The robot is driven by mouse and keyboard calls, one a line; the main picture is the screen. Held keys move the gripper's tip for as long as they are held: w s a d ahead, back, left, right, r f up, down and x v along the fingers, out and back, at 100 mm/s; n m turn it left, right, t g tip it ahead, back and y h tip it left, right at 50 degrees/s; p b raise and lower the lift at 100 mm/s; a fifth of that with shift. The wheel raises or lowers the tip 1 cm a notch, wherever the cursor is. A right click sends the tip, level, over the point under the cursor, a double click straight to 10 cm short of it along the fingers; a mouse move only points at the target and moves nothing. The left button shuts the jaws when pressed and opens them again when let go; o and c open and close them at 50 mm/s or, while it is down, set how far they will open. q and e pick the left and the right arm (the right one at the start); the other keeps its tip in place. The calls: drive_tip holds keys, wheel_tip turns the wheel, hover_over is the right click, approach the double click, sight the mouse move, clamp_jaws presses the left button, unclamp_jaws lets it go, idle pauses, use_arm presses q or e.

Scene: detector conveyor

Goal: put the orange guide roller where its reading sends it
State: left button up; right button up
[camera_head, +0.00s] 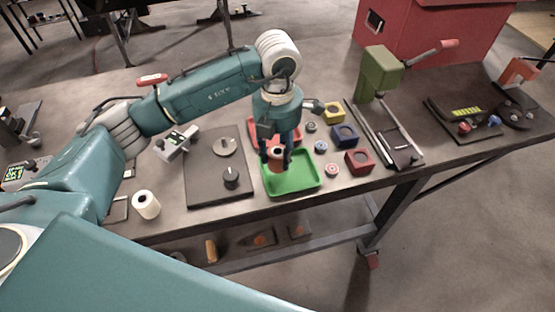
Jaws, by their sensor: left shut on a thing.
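My left gripper (276,153) reaches down from above, shut on the orange guide roller (277,158). Dark fingers stand on both sides of the roller, and its pale top with a dark hole shows between them. The roller is upright over the back left part of the green tray (298,187); I cannot tell whether it touches the tray. A red tray (256,133) lies just behind, partly hidden by the gripper. My right gripper is not in view.
A dark plate with a knob (231,177) and a white roll (146,204) lie left of the trays.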

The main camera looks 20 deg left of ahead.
use_arm(q)
wheel_tip(320, 180, down, 4)
drive_tip(key=shift+r+p, duration=0.25)
drive_tip(key=shift+p, duration=0.35)
drive_tip(key=shift+f, duration=0.45)
drive_tip(key=shift+f, duration=0.1)
drive_tip(key=o, duration=0.8)
drive_tip(key=shift+f, duration=0.15)
drive_tip(key=o, duration=0.5)
drive_tip(key=shift+c, duration=0.2)
drive_tip(key=shift+r, duration=0.2)
